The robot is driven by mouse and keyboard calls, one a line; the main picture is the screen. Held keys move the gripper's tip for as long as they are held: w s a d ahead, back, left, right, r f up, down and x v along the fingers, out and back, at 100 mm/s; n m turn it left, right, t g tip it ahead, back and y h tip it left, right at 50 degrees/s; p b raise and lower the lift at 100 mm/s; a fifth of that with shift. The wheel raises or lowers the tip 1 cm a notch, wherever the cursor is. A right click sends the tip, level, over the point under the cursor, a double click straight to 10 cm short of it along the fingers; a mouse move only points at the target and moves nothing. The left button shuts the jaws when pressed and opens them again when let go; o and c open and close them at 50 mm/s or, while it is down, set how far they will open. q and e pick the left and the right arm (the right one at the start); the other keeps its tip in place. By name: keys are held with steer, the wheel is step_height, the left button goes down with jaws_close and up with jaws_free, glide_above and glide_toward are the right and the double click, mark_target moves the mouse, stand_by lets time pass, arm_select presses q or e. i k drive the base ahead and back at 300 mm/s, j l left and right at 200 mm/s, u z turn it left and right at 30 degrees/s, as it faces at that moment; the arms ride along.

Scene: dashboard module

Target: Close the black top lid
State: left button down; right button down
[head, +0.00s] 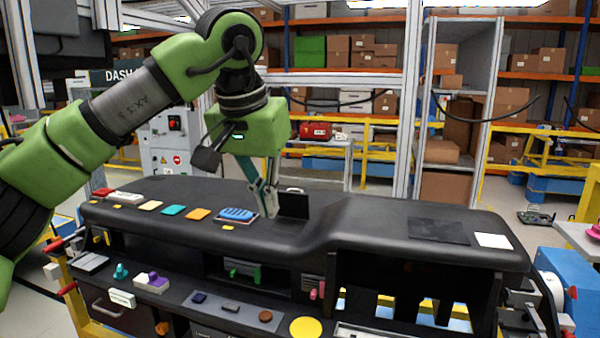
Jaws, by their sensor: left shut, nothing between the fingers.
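The black top lid (294,205) stands raised, roughly upright, on the top of the black dashboard module (330,196), near its middle. My left gripper (271,214) points down just left of the lid, with its fingertips low over the dashboard top. Its fingers are together and hold nothing. The fingers overlap the lid's left side in the picture, and I cannot tell whether they touch it. My right gripper is out of view.
A blue slotted piece (236,214) lies just left of the gripper, with orange (198,214) and teal (174,210) tiles farther left. A flat dark panel (438,230) and a white tile (493,240) are at the right. The dashboard top between lid and panel is clear.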

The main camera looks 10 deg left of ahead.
mark_target(292, 204)
steer(key=i, duration=1.25)
